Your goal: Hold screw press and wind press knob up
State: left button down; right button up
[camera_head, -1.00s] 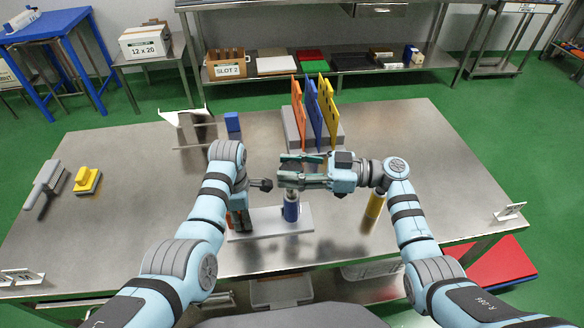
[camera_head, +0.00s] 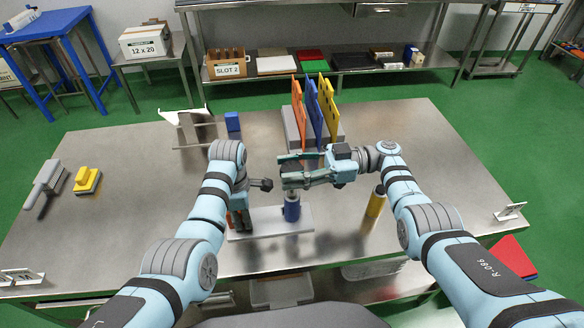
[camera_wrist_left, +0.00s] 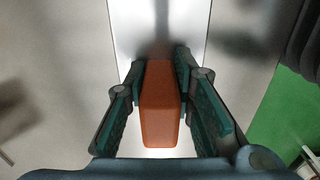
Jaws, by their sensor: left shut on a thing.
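The screw press stands on the table, with a pale flat base (camera_head: 262,231) and a blue cylinder (camera_head: 292,210) on it. My left gripper (camera_head: 241,222) points down at the left end of the base. In the left wrist view it is shut on an orange block (camera_wrist_left: 160,112), part of the press, with a finger on each side. My right gripper (camera_head: 292,168) reaches in from the right above the blue cylinder. Its fingers lie around the dark press knob at the top, which they mostly hide; whether they grip it is unclear.
A yellow cylinder (camera_head: 375,202) stands right of the press, near my right arm. Orange, blue and yellow boards (camera_head: 327,108) stand in a grey rack behind.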

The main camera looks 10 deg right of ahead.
aim_at(292, 168)
jog(key=shift+o, duration=1.4)
jog(key=shift+r, duration=0.1)
notch_tip(292, 168, up, 10)
jog(key=shift+f, duration=0.1)
